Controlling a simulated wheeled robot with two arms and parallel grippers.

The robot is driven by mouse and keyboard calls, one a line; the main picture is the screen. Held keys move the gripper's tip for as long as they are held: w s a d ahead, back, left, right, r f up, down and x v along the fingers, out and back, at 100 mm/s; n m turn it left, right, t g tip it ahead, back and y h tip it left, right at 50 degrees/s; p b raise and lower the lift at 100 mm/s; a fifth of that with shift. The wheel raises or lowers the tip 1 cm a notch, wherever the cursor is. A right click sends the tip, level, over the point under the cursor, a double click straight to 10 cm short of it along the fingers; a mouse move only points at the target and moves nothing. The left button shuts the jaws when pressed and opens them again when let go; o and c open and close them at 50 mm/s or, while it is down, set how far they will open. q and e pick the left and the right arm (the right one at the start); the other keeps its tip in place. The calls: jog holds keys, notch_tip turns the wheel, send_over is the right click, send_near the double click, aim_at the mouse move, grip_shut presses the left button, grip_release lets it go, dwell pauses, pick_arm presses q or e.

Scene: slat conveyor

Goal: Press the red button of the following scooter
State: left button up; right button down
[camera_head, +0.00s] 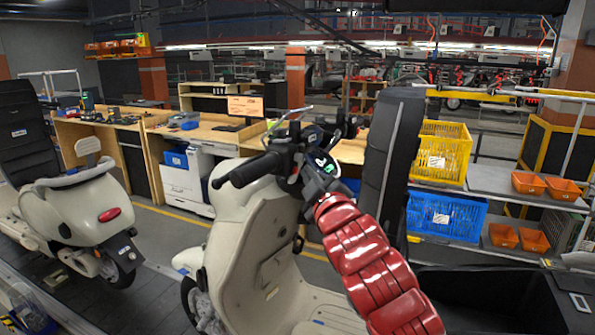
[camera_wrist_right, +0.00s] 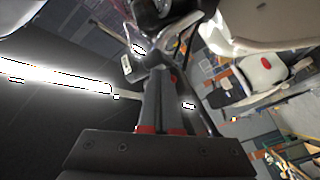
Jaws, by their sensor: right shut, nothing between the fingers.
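A cream scooter (camera_head: 255,235) stands in the middle of the head view, its black left-hand grip (camera_head: 250,170) pointing left. My right gripper (camera_head: 312,162), at the end of the red arm, is at the middle of the handlebar, close to its controls. I cannot tell whether it touches them. In the right wrist view its dark fingers (camera_wrist_right: 165,75) lie together, with nothing seen between them. I cannot make out the red button; the gripper and handlebar parts crowd that spot. My left gripper is not in view.
Another cream scooter (camera_head: 85,210) with a red tail light stands at the left. A tall black panel (camera_head: 395,140) rises behind the handlebar. A shelf at the right holds a yellow crate (camera_head: 440,152), a blue crate (camera_head: 445,215) and small orange bins (camera_head: 528,183). Workbenches line the back.

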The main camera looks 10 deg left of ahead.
jog(key=shift+w+a, duration=0.15)
jog(key=shift+a, duration=0.25)
dwell(0.3)
jog(key=shift+d, duration=0.15)
jog(key=shift+s+d, duration=0.3)
jog(key=shift+d, duration=0.35)
jog(key=d, duration=0.1)
jog(key=s+d+b, duration=0.1)
jog(key=d, duration=0.1)
jog(key=s+d+b, duration=0.1)
jog(key=shift+d, duration=0.25)
dwell(0.8)
